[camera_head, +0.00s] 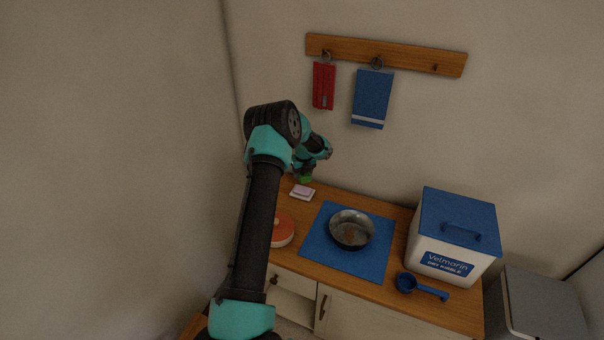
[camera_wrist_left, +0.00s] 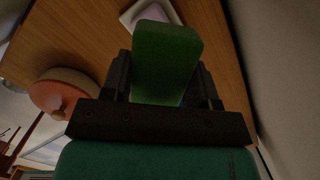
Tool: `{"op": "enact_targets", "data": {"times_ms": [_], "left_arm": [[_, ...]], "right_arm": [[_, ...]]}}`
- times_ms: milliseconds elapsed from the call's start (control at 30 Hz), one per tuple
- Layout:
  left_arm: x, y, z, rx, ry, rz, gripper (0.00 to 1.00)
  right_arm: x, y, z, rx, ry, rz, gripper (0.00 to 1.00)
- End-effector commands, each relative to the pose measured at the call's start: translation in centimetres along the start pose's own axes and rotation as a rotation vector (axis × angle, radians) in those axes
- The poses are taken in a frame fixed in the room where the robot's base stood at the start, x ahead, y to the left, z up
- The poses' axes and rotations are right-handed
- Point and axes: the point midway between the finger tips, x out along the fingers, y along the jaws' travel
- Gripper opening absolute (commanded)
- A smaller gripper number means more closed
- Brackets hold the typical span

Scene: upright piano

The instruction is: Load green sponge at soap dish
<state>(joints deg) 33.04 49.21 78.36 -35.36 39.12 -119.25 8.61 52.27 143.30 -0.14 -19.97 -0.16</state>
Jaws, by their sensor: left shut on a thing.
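The green sponge (camera_wrist_left: 165,62) is between the fingers of my left gripper (camera_wrist_left: 163,85), which is shut on it. In the head view the sponge (camera_head: 305,179) shows as a small green patch under my left gripper (camera_head: 305,172), near the wall at the back left of the counter. The soap dish (camera_head: 301,193) is a small white tray with a pinkish-lilac thing on it, just in front of the sponge. The dish (camera_wrist_left: 130,17) also shows in the left wrist view, partly hidden behind the sponge. My right gripper is not in view.
A round orange-red lidded thing (camera_head: 283,230) stands left on the wooden counter, partly behind my arm. A metal bowl (camera_head: 352,229) sits on a blue mat (camera_head: 345,265). A white bin with a blue lid (camera_head: 457,222) and a blue scoop (camera_head: 407,284) are at the right.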

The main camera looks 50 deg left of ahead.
Motion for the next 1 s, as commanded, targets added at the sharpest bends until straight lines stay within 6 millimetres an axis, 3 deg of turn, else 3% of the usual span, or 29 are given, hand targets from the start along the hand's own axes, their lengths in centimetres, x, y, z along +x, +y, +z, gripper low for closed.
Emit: {"op": "enact_targets", "data": {"times_ms": [367,1000], "left_arm": [[0.8,0.0,-0.1,-0.002,0.001,0.001,0.36],[5.8,0.0,-0.9,-0.003,0.001,0.001,0.36]], "right_arm": [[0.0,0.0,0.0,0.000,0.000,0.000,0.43],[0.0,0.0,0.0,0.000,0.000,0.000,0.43]]}}
